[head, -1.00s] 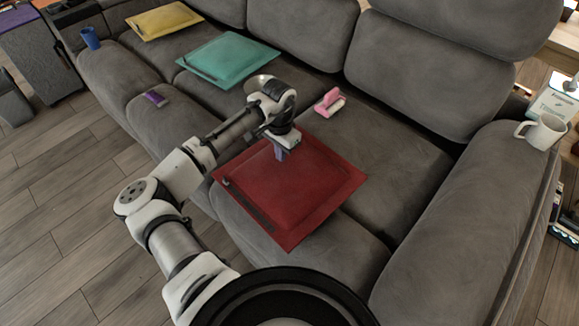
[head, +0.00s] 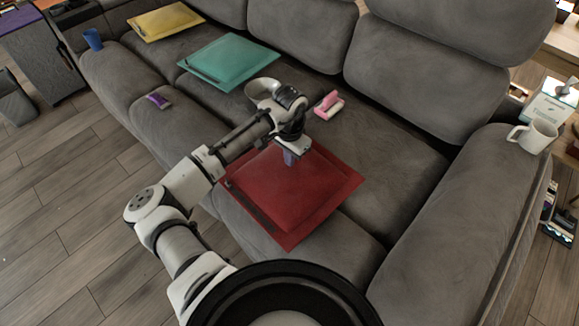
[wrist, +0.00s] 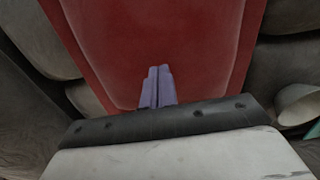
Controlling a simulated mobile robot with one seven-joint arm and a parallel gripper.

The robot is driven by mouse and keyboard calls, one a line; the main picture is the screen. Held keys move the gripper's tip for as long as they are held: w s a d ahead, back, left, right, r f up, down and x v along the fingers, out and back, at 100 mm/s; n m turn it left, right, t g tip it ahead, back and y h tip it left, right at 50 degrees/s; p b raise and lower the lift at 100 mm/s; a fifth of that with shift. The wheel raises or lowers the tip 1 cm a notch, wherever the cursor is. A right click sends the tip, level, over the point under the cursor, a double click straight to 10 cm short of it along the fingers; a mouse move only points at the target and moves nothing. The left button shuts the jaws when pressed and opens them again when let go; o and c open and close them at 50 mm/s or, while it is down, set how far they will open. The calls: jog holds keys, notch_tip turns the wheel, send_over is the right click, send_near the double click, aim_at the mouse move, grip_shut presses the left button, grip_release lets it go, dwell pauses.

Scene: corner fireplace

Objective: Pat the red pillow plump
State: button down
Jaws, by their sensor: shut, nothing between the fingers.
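The red pillow (head: 300,208) lies flat on the grey sofa seat, tilted toward the front edge in the head view. Its middle is slightly raised. It also fills the upper middle of the wrist view (wrist: 155,45). My gripper (head: 290,158) points down over the far part of the pillow, its fingers together and empty. The purple fingertips show in the wrist view (wrist: 158,85) against the red cloth. I cannot tell whether they touch it. My arm hides the pillow's upper left corner.
A pink-and-white brush (head: 329,104) and a bowl (head: 262,87) lie just behind the pillow. A teal pillow (head: 228,61), yellow pillow (head: 167,21), blue cup (head: 93,39) and purple item (head: 158,100) are farther left. A white mug (head: 536,136) stands on the right armrest.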

aim_at(298, 176)
jog(key=shift+f+b, duration=0.7)
jog(key=shift+f, duration=0.8)
jog(key=shift+s+d+r+p, duration=0.2)
jog(key=shift+s+r+p, duration=0.05)
jog(key=shift+r+p, duration=0.3)
jog(key=s+d+r+p, duration=0.2)
jog(key=p, duration=0.1)
jog(key=shift+s, duration=0.1)
jog(key=shift+f, duration=0.15)
jog(key=shift+f+b, duration=0.85)
jog(key=shift+f, duration=0.4)
